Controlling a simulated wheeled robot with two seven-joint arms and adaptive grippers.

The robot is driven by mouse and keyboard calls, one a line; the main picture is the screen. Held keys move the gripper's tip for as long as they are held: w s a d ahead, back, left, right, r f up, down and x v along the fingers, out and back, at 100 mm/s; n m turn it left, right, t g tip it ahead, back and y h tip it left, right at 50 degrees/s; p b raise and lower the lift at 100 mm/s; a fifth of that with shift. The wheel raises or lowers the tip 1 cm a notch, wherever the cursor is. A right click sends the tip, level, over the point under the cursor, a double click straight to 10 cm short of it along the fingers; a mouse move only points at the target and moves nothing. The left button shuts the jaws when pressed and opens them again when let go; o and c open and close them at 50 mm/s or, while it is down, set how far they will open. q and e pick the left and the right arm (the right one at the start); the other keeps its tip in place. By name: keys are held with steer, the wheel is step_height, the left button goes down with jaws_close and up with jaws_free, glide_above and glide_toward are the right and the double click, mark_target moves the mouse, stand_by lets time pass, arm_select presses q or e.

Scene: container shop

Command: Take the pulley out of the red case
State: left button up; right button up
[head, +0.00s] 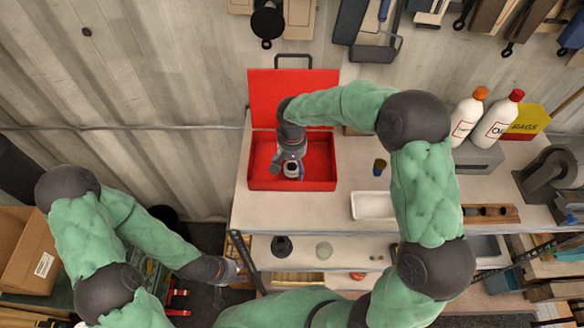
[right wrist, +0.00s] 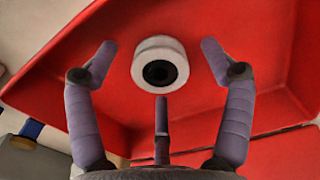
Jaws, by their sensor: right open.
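The red case (head: 258,181) stands open on the bench top, its lid raised at the back. The pulley, a pale ring with a dark hole, lies inside on the case floor; in the right wrist view the pulley (right wrist: 140,66) sits between the fingertips. My right gripper (head: 289,164) reaches down into the case from above. It is open, with its fingers around the pulley and gaps visible on both sides. My left gripper (head: 234,271) is low at the left, beside the bench front and away from the case; its fingers are too small to read.
A white tray (head: 373,206) and a small dark cup (head: 379,167) stand right of the case. Two white bottles (head: 465,118) stand farther right on a grey block. Tools hang on the wall behind. A lower shelf (head: 300,248) holds small items. The bench front-left is clear.

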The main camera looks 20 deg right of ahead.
steer(key=shift+c, duration=0.3)
steer(key=c, duration=1.3)
